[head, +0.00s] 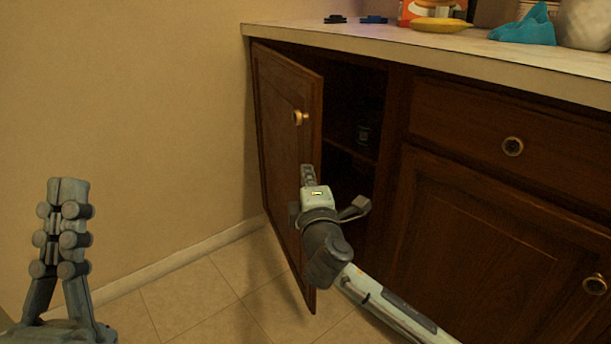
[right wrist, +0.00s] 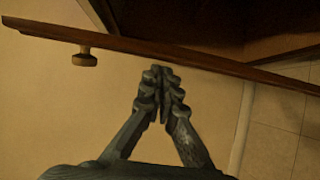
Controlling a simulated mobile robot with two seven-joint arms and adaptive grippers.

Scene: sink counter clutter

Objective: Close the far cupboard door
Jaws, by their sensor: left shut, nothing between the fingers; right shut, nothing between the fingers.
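The far cupboard door (head: 280,135) is dark wood and stands open at the left end of the counter. Its round brass knob (head: 299,118) is on the outer face. The dark cupboard interior (head: 345,100) shows to its right. My right gripper (head: 308,172) is shut and empty at the door's free edge, below the knob. In the right wrist view, its fingertips (right wrist: 160,72) point at the door (right wrist: 205,62) from the side with the knob (right wrist: 83,59); I cannot tell whether they touch. My left gripper (head: 69,186) is shut and empty, away from the door.
The counter (head: 400,46) holds a banana (head: 441,25), a blue cloth-like item (head: 527,27) and other clutter. A drawer (head: 480,125) and another door (head: 490,235) are shut on the right. The wall (head: 130,120) is left of the door; the tiled floor (head: 200,290) is clear.

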